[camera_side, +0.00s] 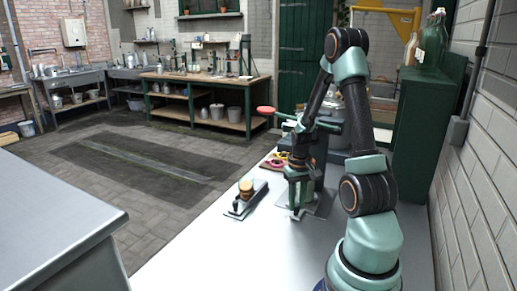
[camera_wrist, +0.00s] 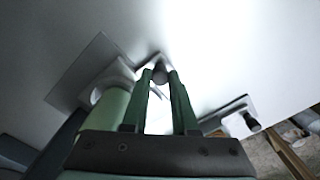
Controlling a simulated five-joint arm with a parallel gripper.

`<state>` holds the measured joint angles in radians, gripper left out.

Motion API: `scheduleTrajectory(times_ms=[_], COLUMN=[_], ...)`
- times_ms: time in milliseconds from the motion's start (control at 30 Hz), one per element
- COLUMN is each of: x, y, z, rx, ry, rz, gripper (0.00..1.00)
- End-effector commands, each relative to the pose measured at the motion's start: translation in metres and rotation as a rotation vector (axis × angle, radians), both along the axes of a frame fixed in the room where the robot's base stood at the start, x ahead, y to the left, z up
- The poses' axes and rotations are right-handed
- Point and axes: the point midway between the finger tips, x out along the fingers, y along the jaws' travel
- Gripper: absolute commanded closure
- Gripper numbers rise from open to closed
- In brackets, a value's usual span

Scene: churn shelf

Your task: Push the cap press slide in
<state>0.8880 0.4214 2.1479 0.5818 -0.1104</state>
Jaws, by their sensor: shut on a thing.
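The cap press (camera_side: 318,165) stands on the pale bench, with a grey base plate (camera_side: 322,203) and a lever ending in a red knob (camera_side: 265,110). My gripper (camera_side: 297,211) is low at the front of the press. In the wrist view my gripper (camera_wrist: 161,78) has its two green fingers closed on a small dark knob (camera_wrist: 160,74). The knob is beside a grey plate (camera_wrist: 73,76) bearing a green cylinder (camera_wrist: 106,112). The slide that this knob belongs to is mostly hidden by the fingers.
Small coloured items (camera_side: 275,161) lie behind. The bench in front is clear.

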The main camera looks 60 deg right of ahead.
Motion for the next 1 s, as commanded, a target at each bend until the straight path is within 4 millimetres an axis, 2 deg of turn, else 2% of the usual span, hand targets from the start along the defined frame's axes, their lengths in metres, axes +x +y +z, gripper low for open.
scheduleTrajectory(times_ms=[33, 100, 433, 567, 667, 1000], x=[0.000, 0.001, 0.000, 0.001, 0.001, 0.001], y=[-0.008, -0.007, -0.004, -0.005, -0.005, -0.006], z=[0.001, 0.001, 0.001, 0.010, 0.024, 0.091], rx=[-0.016, -0.016, -0.010, -0.012, -0.013, -0.016], ry=[-0.013, -0.013, -0.008, -0.009, -0.011, -0.013], rz=[-0.014, -0.013, -0.009, -0.009, -0.009, -0.010], gripper=[0.66, 0.43, 0.43, 0.43, 0.43, 0.43])
